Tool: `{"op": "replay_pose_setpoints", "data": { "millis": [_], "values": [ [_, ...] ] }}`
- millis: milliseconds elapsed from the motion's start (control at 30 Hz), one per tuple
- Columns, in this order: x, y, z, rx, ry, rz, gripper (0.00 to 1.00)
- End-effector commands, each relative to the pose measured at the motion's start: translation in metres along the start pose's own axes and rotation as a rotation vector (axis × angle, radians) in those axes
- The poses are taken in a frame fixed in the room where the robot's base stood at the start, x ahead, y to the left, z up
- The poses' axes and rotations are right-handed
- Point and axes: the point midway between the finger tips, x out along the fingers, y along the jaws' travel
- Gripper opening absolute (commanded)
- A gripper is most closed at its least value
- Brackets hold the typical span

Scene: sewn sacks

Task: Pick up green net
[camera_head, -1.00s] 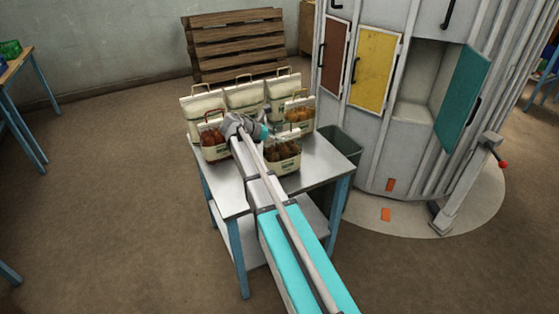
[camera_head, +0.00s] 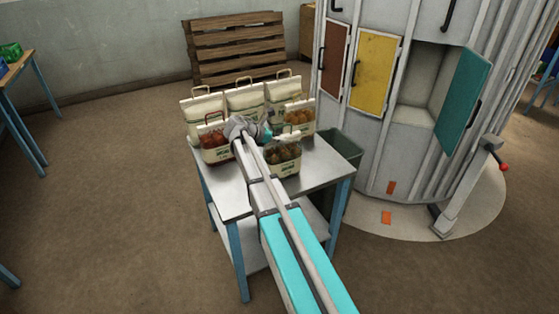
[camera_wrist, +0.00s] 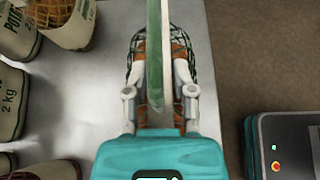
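The green net sack (camera_head: 284,161) stands at the front right of the group on the metal table. It has a pale printed lower part and brown contents under dark mesh. In the wrist view its green handle (camera_wrist: 157,50) stands up between my two fingers, and its dark mesh (camera_wrist: 135,60) shows below and around them. My gripper (camera_head: 286,137) is just above this sack. In the wrist view the fingers of my gripper (camera_wrist: 160,75) are apart, one on each side of the handle, with gaps. The sack's lower part is hidden there.
A red-handled sack (camera_head: 215,146) is close on the left, an orange-net sack (camera_head: 299,117) behind right, and more pale sacks (camera_head: 204,108) stand at the back. The metal table (camera_head: 229,182) is bare at front. A grey-green bin (camera_head: 342,146) stands right of it.

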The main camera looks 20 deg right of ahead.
Motion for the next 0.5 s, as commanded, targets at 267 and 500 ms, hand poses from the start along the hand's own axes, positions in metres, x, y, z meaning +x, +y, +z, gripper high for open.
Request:
{"op": "replay_pose_setpoints", "data": {
  "millis": [267,500],
  "values": [
    [0.0001,-0.0002,0.0,0.0,0.0,0.0,0.0],
    [0.0001,-0.0002,0.001,0.0,-0.003,-0.001,0.0]
  ]
}}
